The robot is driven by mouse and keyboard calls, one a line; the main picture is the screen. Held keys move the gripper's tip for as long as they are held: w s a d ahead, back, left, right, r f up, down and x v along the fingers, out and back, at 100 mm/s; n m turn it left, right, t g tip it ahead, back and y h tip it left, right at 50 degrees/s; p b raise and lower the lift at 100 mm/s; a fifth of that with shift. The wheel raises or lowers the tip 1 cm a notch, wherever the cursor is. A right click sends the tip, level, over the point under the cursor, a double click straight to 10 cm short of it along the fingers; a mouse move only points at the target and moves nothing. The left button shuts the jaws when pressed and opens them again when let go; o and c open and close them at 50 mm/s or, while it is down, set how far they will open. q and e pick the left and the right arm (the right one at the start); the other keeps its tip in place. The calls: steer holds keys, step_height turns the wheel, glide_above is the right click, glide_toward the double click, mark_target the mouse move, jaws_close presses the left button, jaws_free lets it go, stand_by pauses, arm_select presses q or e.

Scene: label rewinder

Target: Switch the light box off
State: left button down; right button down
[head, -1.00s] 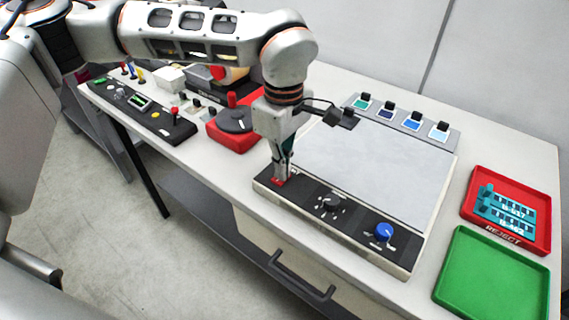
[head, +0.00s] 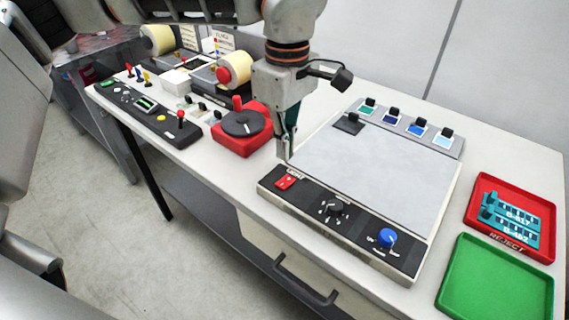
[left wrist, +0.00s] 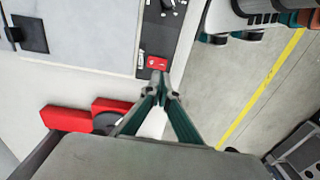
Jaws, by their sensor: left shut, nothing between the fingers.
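The light box (head: 375,172) lies on the bench with a pale grey panel and a black control strip along its front. A red rocker switch (head: 287,182) sits at the left end of the strip, below a small label; it also shows in the left wrist view (left wrist: 157,62). I cannot tell from the panel whether it is lit. My left gripper (head: 284,157) is shut and empty, pointing down just above and behind the switch, apart from it. Its fingertips (left wrist: 162,84) meet beside the switch in the left wrist view. My right gripper is not in view.
A black knob (head: 335,208) and a blue knob (head: 387,238) share the strip. A red turntable unit (head: 242,128) stands left of the box. A red tray (head: 478,192) and a green tray (head: 497,280) lie to the right. Colour swatches (head: 410,125) line the back.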

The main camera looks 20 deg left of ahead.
arm_select(q)
steer(key=shift+r, duration=2.3)
